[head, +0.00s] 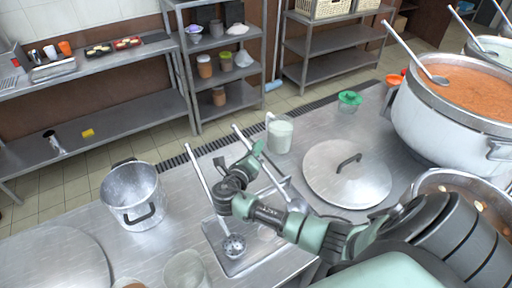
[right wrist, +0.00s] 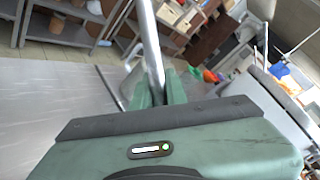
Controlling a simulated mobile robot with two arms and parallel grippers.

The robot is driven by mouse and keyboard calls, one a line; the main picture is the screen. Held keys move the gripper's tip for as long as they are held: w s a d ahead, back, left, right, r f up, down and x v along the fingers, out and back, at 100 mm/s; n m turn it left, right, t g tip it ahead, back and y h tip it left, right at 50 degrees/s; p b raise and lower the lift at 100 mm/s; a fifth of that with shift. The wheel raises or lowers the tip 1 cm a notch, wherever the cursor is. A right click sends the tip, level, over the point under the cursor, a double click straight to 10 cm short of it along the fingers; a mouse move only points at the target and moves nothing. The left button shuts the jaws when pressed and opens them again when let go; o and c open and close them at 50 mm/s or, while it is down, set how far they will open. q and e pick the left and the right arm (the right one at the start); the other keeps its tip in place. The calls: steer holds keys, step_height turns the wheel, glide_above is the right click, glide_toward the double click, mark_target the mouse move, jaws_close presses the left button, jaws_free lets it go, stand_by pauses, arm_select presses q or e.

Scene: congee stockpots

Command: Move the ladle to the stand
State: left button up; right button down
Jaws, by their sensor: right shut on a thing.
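My right gripper (head: 252,158) is shut on the long metal handle of a ladle (head: 240,131). In the right wrist view the handle (right wrist: 150,40) rises between the two green fingers (right wrist: 160,90). The lower end of this ladle is partly hidden by my arm. A second ladle (head: 198,168) leans left of the gripper, with its perforated bowl (head: 235,246) over a shallow metal tray (head: 215,232) on the counter. I cannot tell for sure whether this tray is the stand. My left gripper is not in view.
An empty pot (head: 131,195) stands at left. A large soup stockpot (head: 440,125) holds another ladle (head: 410,52). The counter between pot and tray is clear.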

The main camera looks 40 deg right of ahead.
steer(key=shift+f, duration=0.25)
stand_by(0.4)
steer(key=c, duration=1.3)
jaws_free()
steer(key=shift+c, duration=0.2)
steer(key=shift+f, duration=0.1)
steer(key=b+v, duration=0.1)
steer(key=v, duration=0.6)
steer(key=shift+s+a, duration=0.15)
steer(key=shift+a, duration=0.2)
